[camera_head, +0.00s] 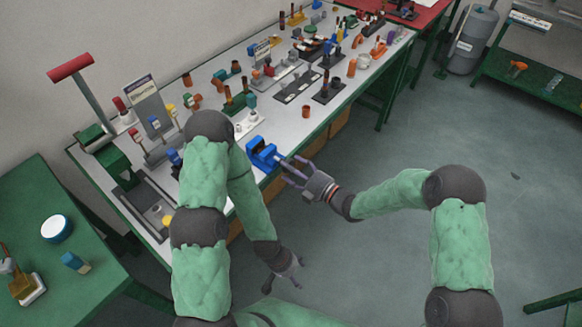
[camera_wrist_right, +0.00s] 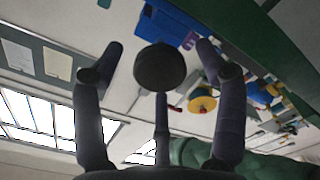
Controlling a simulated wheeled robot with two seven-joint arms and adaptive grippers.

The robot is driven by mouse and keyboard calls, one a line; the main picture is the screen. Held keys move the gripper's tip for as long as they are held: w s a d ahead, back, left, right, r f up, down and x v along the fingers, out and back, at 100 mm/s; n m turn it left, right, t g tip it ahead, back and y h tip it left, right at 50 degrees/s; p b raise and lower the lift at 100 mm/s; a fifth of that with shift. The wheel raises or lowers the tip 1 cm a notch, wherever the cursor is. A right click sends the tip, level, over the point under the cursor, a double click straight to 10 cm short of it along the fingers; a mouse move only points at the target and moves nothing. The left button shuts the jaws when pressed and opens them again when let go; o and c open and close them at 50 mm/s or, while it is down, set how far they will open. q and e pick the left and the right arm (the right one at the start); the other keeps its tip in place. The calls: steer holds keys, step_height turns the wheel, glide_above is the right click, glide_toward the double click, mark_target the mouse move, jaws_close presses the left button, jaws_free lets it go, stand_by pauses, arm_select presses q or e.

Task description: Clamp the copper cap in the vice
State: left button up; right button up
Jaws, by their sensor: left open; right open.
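The blue vice (camera_head: 262,155) stands at the near edge of the white-topped bench, and part of it shows in the right wrist view (camera_wrist_right: 172,22). My right gripper (camera_head: 290,172) is open at the vice's near end. In the right wrist view a dark round end piece (camera_wrist_right: 160,68), seemingly the vice's screw end, lies between its spread fingers; contact cannot be told. A small copper-coloured cylinder (camera_head: 305,112) on the bench may be the copper cap, but I cannot be sure. The vice jaws' contents are unclear. My left gripper (camera_head: 285,270) is open and hangs low, away from the bench.
The bench (camera_head: 222,58) is crowded with small parts, tools and fixtures. A green table (camera_head: 95,285) with a round white-rimmed container (camera_head: 56,228) stands at the lower left. A grey cylinder tank (camera_head: 473,42) stands at the far right.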

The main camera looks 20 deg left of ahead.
steer(key=n+b, duration=0.5)
steer(key=b, duration=0.2)
steer(key=shift+n, duration=0.3)
stand_by(0.4)
steer(key=c, duration=1.2)
